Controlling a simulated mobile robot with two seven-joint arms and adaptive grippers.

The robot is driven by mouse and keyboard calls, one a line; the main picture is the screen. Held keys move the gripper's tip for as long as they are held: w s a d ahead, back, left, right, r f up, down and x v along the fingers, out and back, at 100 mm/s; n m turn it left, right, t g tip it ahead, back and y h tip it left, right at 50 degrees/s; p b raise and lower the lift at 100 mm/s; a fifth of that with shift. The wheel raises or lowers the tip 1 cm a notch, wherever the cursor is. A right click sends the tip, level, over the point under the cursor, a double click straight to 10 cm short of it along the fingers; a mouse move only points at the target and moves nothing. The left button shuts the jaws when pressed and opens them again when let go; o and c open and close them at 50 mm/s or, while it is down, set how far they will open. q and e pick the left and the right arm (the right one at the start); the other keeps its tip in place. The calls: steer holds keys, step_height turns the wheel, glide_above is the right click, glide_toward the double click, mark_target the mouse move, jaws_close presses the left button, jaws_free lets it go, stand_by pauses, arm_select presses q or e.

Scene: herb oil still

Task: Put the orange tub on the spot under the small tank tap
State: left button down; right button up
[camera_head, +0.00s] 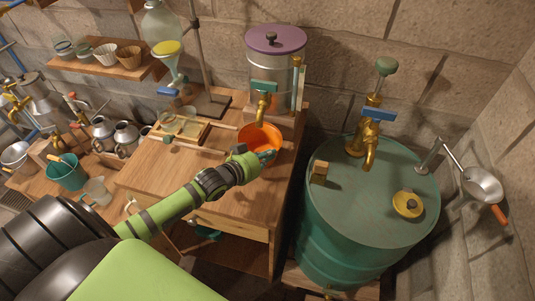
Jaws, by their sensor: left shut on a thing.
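The orange tub (262,133) is an open round tub near the right edge of the wooden cabinet top. It appears upright, just below and in front of the small tank's tap (262,104). The small tank (276,67) is a grey cylinder with a purple lid, standing on a wooden block. My left gripper (266,156) comes in from the lower left and is shut on the tub's near side. The gripper hides part of the tub, and the spot under the tap cannot be seen. I cannot tell whether the tub touches the surface. My right gripper is not in view.
A large green drum (340,220) with a brass tap (366,148) stands right of the cabinet. A wooden-edged tray (181,128) lies left of the tub. A stand with glassware (166,48) rises behind. The cabinet top's front is mostly clear.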

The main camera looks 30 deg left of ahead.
arm_select(q)
steer(key=shift+f, duration=0.15)
steer(key=c, duration=1.4)
jaws_free()
steer(key=v, duration=1.2)
steer(key=shift+b, duration=0.3)
